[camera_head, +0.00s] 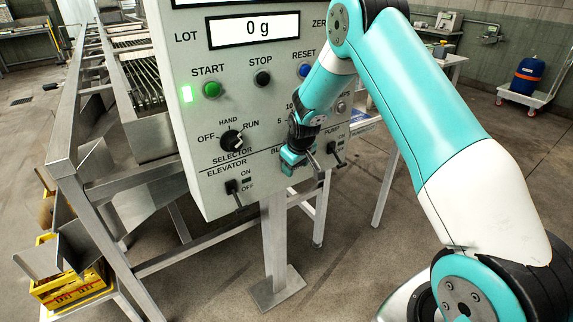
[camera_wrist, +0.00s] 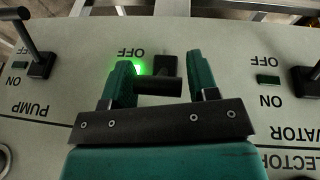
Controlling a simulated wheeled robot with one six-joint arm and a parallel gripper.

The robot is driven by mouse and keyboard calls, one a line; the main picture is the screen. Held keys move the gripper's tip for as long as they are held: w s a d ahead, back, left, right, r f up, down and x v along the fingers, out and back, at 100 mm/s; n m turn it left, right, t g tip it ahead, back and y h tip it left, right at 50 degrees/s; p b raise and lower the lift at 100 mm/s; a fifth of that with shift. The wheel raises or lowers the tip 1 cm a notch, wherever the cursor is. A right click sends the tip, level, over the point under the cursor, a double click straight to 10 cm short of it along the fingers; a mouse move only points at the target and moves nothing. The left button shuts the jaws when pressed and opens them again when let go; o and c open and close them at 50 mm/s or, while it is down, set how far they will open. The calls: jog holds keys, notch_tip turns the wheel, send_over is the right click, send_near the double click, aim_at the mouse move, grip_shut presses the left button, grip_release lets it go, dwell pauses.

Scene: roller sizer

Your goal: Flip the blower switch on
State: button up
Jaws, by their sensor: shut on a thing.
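The blower switch (camera_wrist: 158,87) is a black lever on the grey control panel. In the wrist view, which shows the panel upside down, it lies between the two teal fingers of my gripper (camera_wrist: 158,90). My gripper is shut on it. A green lamp glows beside the switch, partly behind the left finger; the OFF label shows near it. The blower's ON label is hidden. In the head view my gripper (camera_head: 297,163) is at the panel's lower part, covering most of the blower label and switch.
The elevator switch (camera_head: 235,193) is left of my gripper and the pump switch (camera_head: 337,154) close on its right. The selector knob (camera_head: 232,140) and the green start button (camera_head: 211,90) are above left. Yellow crates (camera_head: 70,285) stand at lower left.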

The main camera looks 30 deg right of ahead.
jog(key=shift+w+d, duration=0.1)
dwell(0.3)
jog(key=o, duration=1.2)
jog(key=shift+r, duration=0.1)
jog(key=b+v, duration=0.2)
jog(key=v, duration=1.5)
jog(key=shift+r, duration=0.1)
